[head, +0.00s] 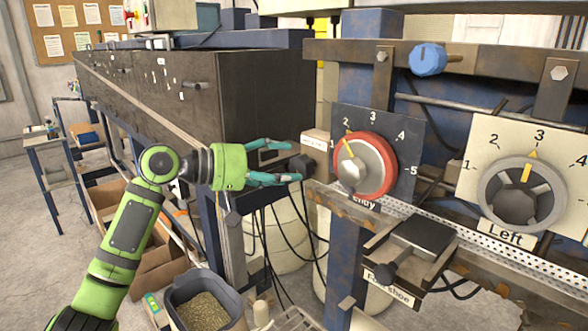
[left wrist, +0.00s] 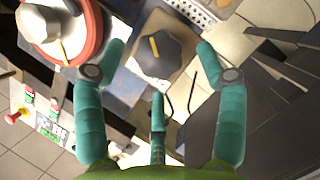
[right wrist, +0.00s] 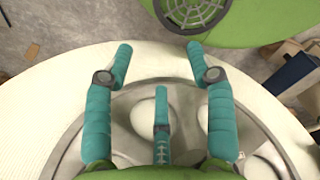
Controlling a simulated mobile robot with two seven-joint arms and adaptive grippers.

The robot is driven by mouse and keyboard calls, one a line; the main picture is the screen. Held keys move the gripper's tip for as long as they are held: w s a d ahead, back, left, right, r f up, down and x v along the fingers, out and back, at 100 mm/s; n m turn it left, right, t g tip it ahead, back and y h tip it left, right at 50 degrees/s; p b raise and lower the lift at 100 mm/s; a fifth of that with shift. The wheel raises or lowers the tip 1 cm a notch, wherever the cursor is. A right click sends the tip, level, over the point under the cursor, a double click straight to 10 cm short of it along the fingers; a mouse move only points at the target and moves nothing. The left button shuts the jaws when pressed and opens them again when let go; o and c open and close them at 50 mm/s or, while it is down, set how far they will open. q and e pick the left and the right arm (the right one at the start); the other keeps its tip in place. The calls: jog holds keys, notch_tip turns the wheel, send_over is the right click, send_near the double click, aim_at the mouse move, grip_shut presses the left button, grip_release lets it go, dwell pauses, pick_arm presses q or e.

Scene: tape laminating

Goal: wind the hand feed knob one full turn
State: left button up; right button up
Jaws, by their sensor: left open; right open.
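A dark faceted knob (head: 299,164) with a yellow mark sits on a small beige box (head: 318,150); the box's label is too small to read, and I take this for the hand feed knob. My left gripper (head: 284,162) is open just left of the knob, pointing at it. In the left wrist view the knob (left wrist: 158,56) lies between the spread fingertips (left wrist: 161,50), with no clear contact; its yellow mark is tilted slightly. My right gripper (right wrist: 160,50) is open and empty in the right wrist view, over a round pale surface. It is outside the head view.
A red-ringed Entry dial (head: 390,165) is close to the right of the knob, with a grey Left dial (head: 487,195) further right. A blue knob (head: 428,59) is above. A foot shoe block (head: 424,236) juts out below. A bin of granules (head: 203,305) stands under my left arm.

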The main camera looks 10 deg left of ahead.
pick_arm(q)
jog(key=v, duration=0.9)
jog(key=shift+f, duration=0.1)
